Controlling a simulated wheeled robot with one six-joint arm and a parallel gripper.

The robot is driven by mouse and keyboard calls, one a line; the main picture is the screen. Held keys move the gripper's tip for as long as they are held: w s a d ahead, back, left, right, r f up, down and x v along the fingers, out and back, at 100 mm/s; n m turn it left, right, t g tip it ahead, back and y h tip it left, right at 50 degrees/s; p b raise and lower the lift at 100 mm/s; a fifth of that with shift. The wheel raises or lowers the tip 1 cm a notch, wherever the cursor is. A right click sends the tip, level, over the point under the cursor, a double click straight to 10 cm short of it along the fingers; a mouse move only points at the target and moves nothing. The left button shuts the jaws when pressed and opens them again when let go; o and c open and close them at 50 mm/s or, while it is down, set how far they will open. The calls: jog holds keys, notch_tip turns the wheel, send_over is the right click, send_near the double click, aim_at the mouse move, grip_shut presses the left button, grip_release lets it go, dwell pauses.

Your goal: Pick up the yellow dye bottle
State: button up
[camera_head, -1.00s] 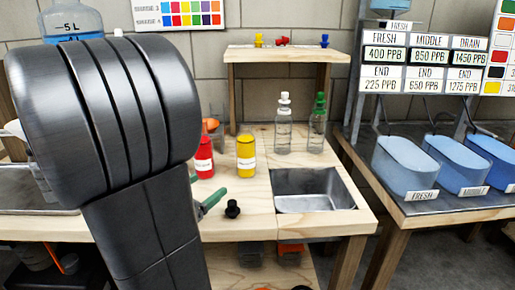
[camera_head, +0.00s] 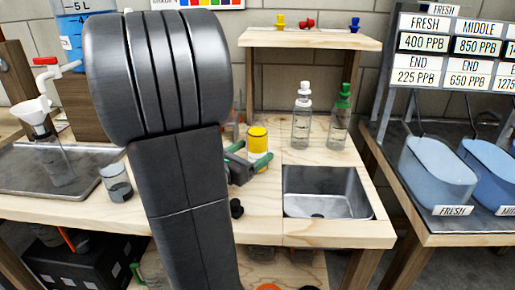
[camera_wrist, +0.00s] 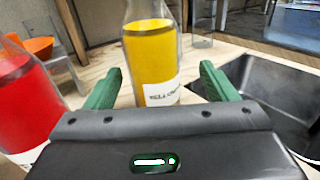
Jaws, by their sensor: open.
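The yellow dye bottle (camera_head: 257,145) stands upright on the wooden bench, left of the sink. In the wrist view the yellow bottle (camera_wrist: 151,55) has a white label and stands ahead of the gripper, roughly centred between the fingers. My gripper (camera_wrist: 157,82) has two green fingers, spread apart, with nothing held between them. In the head view my gripper (camera_head: 245,160) is beside the bottle's lower part, partly hidden by my arm. I cannot tell exactly how far the bottle's base reaches between the fingers.
A red bottle (camera_wrist: 24,95) stands close at left. A metal sink (camera_head: 327,192) lies to the right. Clear bottles with a white cap (camera_head: 301,118) and a green cap (camera_head: 341,118) stand behind it. A small black stopper (camera_head: 236,208) lies near the front. An orange funnel (camera_wrist: 40,47) is behind.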

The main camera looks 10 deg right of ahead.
aim_at(261, 143)
jog(key=shift+w+a+x, duration=0.1)
jog(key=shift+w+x, duration=0.05)
jog(key=shift+x, duration=1.2)
jog(key=shift+w+a+x, duration=0.15)
jog(key=shift+x, duration=1.2)
jog(key=shift+r, duration=0.1)
jog(key=shift+c, duration=0.2)
jog(key=c, duration=1.3)
